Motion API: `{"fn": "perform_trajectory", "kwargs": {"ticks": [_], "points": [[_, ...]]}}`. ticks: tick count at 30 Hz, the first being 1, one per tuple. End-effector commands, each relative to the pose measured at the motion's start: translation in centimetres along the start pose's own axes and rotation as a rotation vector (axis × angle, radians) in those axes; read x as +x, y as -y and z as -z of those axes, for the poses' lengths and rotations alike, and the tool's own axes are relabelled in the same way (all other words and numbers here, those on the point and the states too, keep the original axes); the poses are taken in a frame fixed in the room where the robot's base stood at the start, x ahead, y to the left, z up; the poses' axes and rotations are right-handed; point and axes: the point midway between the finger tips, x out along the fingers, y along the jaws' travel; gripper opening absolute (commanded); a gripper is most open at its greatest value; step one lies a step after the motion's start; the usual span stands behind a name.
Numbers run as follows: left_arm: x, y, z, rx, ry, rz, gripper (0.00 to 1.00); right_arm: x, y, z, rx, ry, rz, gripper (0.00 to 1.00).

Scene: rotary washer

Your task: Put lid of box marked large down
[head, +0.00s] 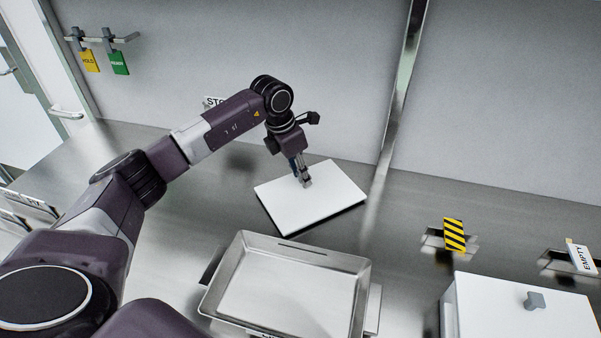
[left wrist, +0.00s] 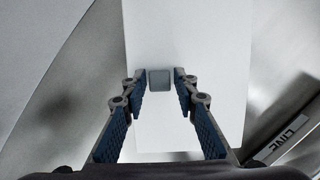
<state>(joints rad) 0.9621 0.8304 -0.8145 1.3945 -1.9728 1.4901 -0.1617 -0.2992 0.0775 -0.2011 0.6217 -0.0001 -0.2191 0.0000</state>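A white rectangular lid (head: 327,205) lies flat, seemingly on the steel counter behind an open metal tray. Its small grey knob (left wrist: 159,80) shows in the left wrist view. My left gripper (head: 305,181) points down at the knob from above. In the left wrist view its two fingers (left wrist: 160,78) stand on either side of the knob, with a narrow gap on both sides, so it is open. No marking reading "large" is legible. My right gripper is not in view.
The open metal tray (head: 238,256) stands in front of the lid. A white box (head: 490,310) with a grey-knobbed lid is at lower right. A striped tag (head: 454,235) and an EMPTY tag (head: 583,258) are near it. HOLD (head: 89,61) and READY (head: 119,62) tags hang on the wall.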

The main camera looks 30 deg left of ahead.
Motion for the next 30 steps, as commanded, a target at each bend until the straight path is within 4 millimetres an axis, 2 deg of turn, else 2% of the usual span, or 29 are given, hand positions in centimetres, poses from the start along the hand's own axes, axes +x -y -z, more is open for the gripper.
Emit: {"fn": "perform_trajectory", "kwargs": {"ticks": [9, 13, 17, 24, 30], "points": [[-0.1, 0.0, 0.0, 0.0, 0.0, 0.0, 0.35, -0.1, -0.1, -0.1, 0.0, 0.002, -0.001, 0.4], [-0.9, -0.1, -0.1, 0.0, 0.004, -0.001, 0.35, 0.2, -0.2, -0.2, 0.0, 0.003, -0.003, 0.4], [-3.0, -0.1, -0.1, 0.001, 0.005, -0.004, 0.35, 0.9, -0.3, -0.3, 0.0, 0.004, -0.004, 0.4], [-8.2, -0.1, -0.1, 0.0, 0.006, -0.003, 0.35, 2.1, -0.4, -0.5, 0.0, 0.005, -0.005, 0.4], [-11.2, -0.1, -0.1, 0.001, 0.003, -0.001, 0.35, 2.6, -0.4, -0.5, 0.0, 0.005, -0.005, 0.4]]}}
